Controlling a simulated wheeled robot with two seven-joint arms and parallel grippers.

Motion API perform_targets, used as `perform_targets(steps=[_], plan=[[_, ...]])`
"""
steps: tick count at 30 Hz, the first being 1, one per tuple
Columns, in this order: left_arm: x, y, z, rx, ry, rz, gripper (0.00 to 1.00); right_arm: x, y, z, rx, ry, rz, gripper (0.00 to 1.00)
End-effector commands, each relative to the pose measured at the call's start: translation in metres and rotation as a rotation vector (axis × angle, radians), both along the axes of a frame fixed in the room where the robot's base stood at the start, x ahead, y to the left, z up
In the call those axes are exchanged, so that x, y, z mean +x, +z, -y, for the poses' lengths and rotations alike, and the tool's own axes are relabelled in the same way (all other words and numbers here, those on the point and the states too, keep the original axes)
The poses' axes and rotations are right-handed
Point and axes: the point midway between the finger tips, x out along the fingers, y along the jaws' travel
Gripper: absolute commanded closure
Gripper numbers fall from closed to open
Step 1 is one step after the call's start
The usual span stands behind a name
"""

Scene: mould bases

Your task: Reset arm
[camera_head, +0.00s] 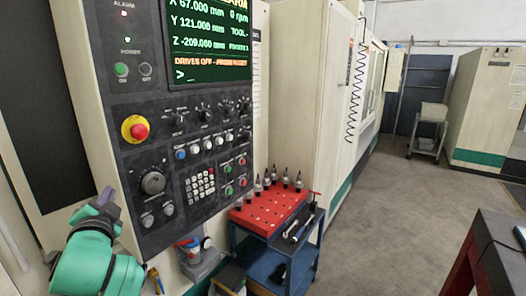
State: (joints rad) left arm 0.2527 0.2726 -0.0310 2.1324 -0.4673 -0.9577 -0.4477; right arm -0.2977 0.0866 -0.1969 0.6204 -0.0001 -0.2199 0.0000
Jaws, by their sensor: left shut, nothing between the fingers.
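My left arm comes in at the lower left as green links. My left gripper (107,196) is small and dark at the top of the arm, shut and empty, with its fingers only partly showing. It is in front of the lower left edge of the control panel (170,112), left of the large black dial (152,182). I cannot tell whether it touches the panel. My right gripper is not in view.
The panel has a red emergency button (139,131) and a lit screen (209,38). A blue cart (262,262) with a red tool rack (262,219) stands to its right. Grey floor (400,210) is open farther right. A dark-topped table (500,248) is at the lower right.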

Motion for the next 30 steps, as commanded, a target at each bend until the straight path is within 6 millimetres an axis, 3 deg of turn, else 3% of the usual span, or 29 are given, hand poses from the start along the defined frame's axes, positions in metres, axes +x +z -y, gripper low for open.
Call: perform_targets(steps=[1, 3, 6, 9, 15, 22, 25, 30], plan=[[-0.005, -0.041, 0.008, -0.085, -0.017, -0.081, 1.0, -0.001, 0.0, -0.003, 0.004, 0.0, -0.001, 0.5], [-0.02, -0.103, 0.021, -0.23, -0.032, -0.21, 1.0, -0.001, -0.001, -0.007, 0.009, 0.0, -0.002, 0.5], [-0.054, -0.182, 0.043, -0.429, -0.027, -0.395, 1.0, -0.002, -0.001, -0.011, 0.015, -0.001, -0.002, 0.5], [-0.092, -0.238, 0.062, -0.583, -0.002, -0.552, 1.0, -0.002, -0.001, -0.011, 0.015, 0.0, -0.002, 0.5], [-0.166, -0.308, 0.095, -0.802, 0.066, -0.795, 1.0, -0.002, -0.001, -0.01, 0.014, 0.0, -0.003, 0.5], [-0.246, -0.353, 0.127, -0.987, 0.163, -1.029, 1.0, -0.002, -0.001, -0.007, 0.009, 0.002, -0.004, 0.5], [-0.234, -0.402, 0.127, -0.976, 0.168, -1.036, 1.0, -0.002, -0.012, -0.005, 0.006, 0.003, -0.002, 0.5], [-0.232, -0.483, 0.128, -0.97, 0.179, -1.064, 1.0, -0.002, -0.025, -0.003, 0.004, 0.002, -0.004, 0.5]])
